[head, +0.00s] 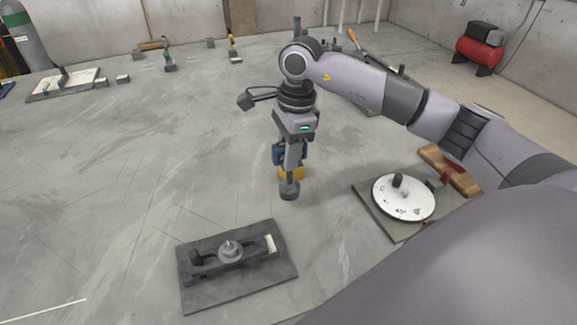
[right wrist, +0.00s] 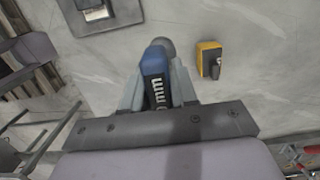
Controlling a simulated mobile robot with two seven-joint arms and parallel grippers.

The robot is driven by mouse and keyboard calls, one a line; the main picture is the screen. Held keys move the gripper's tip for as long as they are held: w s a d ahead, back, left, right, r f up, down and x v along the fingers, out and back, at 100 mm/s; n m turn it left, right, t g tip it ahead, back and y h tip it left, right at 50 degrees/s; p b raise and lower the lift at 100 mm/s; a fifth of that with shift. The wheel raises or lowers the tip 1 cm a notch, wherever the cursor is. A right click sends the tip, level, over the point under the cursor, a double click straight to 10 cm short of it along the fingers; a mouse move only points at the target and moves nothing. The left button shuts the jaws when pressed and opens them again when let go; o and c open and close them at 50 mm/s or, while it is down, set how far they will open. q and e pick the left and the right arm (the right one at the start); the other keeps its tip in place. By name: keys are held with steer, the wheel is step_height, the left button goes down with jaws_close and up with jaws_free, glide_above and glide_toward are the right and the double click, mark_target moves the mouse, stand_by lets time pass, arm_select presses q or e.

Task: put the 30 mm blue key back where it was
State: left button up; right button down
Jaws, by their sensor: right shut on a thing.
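My right gripper (head: 291,150) is shut on the blue key and holds it upright over the grey surface. In the right wrist view the blue key (right wrist: 156,62) sits between the two grey fingers (right wrist: 157,92), with part of a white "mm" marking showing; the number cannot be read. In the head view the fingers hide most of the blue key (head: 278,154), and a dark round end (head: 289,190) shows below. I cannot tell whether that end touches the surface. My left gripper is not in view.
A yellow block (right wrist: 210,58) stands close beside the key. A dark plate with a clamp-like fixture (head: 230,255) lies front left. A white dial (head: 405,205) lies right, under my arm. Green (head: 168,58) and yellow (head: 232,48) tools stand at the back. The left middle is clear.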

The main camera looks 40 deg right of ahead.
mark_target(288, 185)
step_height(288, 185, down, 4)
stand_by(0.4)
steer(key=shift+f, duration=0.2)
steer(key=c, duration=0.9)
jaws_free()
